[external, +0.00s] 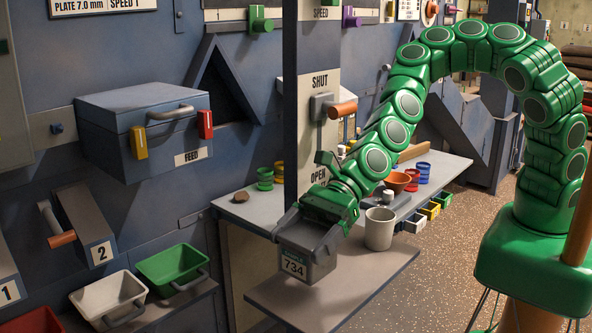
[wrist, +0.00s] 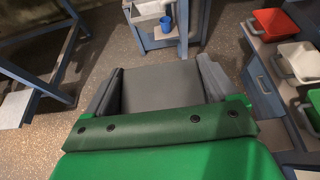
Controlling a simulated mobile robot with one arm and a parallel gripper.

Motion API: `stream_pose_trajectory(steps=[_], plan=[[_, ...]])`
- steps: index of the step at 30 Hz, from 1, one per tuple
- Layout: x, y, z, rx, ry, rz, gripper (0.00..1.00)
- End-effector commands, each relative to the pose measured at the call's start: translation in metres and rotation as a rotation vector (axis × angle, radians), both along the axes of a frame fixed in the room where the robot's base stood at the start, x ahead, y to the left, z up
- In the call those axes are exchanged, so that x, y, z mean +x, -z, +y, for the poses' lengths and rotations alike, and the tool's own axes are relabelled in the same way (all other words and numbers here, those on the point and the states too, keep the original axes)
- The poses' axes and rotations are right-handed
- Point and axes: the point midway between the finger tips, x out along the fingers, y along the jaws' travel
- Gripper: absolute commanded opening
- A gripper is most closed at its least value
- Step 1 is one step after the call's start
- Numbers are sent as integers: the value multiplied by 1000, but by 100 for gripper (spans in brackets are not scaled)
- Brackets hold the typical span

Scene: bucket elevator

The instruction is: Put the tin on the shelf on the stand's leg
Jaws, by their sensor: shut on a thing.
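My gripper (external: 308,232) is shut on a dark grey box-shaped tin with a "734" label (external: 293,265). In the wrist view the tin's flat grey top (wrist: 160,88) fills the space between the two fingers. In the external view the tin is above the left part of a grey shelf (external: 345,292) low in the foreground. I cannot tell whether it touches the shelf. A blue upright post (external: 290,100) comes down behind my gripper, which hides where post and shelf meet.
A pale grey cup (external: 380,229) appears to stand on the shelf's far right part. Behind is a worktop (external: 240,212) with several coloured cups and an orange bowl (external: 397,182). White (external: 108,296) and green bins (external: 172,266) stand at left. The shelf's front right is clear.

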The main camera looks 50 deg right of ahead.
Motion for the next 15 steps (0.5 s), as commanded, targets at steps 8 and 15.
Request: stream_pose_trajectory(steps=[8, 15], plan=[[1, 18, 0, 1, 2, -1, 46], [0, 31, 0, -1, -1, 0, 46]])
